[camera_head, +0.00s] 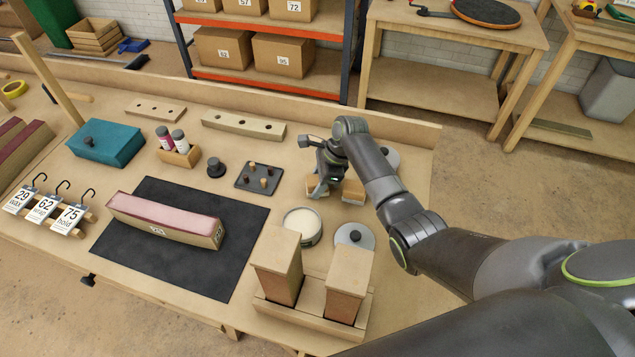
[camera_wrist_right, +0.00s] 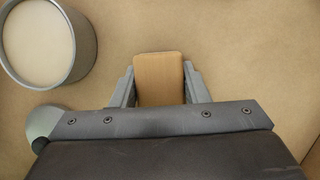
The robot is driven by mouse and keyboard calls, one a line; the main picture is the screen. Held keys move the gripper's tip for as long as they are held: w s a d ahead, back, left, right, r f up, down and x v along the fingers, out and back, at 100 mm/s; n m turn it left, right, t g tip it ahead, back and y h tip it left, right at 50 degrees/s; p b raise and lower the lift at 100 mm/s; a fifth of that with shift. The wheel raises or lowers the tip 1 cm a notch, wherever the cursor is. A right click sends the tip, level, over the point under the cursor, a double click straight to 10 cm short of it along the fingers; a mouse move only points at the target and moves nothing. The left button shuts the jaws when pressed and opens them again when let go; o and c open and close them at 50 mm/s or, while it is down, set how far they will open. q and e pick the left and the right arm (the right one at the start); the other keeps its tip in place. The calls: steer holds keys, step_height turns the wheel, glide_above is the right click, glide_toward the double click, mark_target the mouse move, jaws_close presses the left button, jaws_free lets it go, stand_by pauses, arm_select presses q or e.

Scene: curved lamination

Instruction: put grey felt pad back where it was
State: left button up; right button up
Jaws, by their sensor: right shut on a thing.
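My right gripper (camera_head: 328,188) is over the right part of the bench, beyond the round tin. In the right wrist view, its fingers (camera_wrist_right: 160,82) are shut on the two sides of a tan wood-topped block (camera_wrist_right: 160,75). No grey felt shows on this block from above; its underside is hidden, so I cannot tell whether it is the felt pad. In the head view, a tan block (camera_head: 352,192) also shows beside the gripper, partly covered by my arm. My left gripper is not in view.
A round tin (camera_head: 302,226) and a grey knobbed lid (camera_head: 355,236) lie nearer than the gripper. A wooden stand (camera_head: 312,317) holds two upright blocks in front. A dark pegged plate (camera_head: 259,177) is to the left. A black mat (camera_head: 165,262) bears a long pink-topped block (camera_head: 165,213).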

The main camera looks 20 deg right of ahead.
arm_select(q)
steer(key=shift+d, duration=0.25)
arm_select(e)
steer(key=shift+f, duration=0.2)
steer(key=o, duration=0.9)
steer(key=shift+o, duration=0.2)
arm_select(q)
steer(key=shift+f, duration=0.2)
arm_select(e)
steer(key=v, duration=1.2)
